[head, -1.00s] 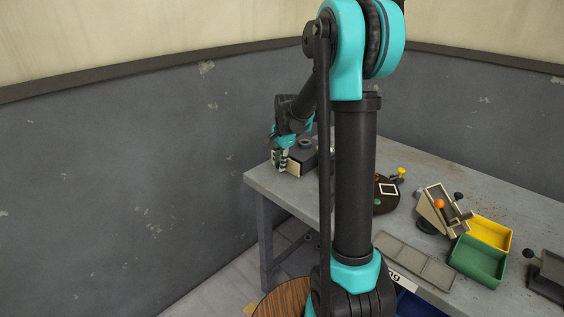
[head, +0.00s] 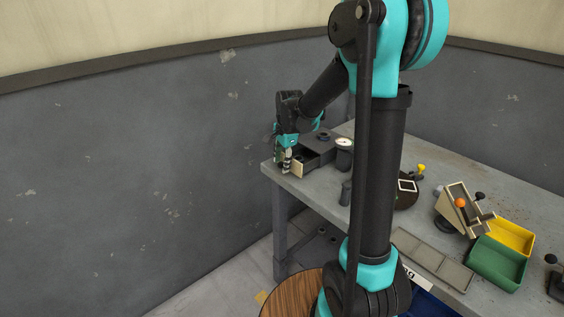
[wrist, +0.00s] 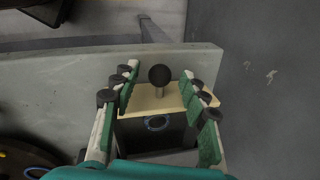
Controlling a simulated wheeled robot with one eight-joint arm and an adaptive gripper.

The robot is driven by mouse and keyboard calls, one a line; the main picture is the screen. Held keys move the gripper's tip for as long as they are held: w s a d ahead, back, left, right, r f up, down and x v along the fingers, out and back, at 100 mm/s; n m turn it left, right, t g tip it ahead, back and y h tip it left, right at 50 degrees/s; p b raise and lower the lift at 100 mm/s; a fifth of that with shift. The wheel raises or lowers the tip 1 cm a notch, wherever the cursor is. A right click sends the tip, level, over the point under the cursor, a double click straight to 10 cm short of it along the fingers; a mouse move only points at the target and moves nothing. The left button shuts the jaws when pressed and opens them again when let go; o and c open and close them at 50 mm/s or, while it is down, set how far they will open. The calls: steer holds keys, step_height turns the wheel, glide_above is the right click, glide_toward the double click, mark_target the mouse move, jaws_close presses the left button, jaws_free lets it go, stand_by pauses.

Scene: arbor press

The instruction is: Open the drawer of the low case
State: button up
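The low dark case (head: 322,142) stands at the far left end of the grey bench. Its drawer (head: 298,168) has a cream front and stands out from the case, with its dark inside showing. In the wrist view the cream drawer front (wrist: 145,101) carries a round black knob (wrist: 160,74). A dark ring-shaped thing (wrist: 157,123) shows inside the drawer. My gripper (wrist: 159,84) is open, with its green-padded fingers on either side of the knob and visible gaps to it. In the head view my gripper (head: 286,167) is at the drawer front.
A small round gauge (head: 344,143) and a dark cylinder (head: 346,192) stand near the case. A tilted fixture (head: 458,207), a yellow bin (head: 512,236), a green bin (head: 496,263) and a grey tray (head: 433,257) are farther right. A round wooden top (head: 295,296) is below the bench.

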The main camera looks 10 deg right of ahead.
step_height(320, 180, up, 12)
steer(key=s+d, duration=0.1)
steer(key=s, duration=0.1)
stand_by(0.5)
steer(key=shift+f, duration=0.1)
steer(key=shift+s, duration=0.15)
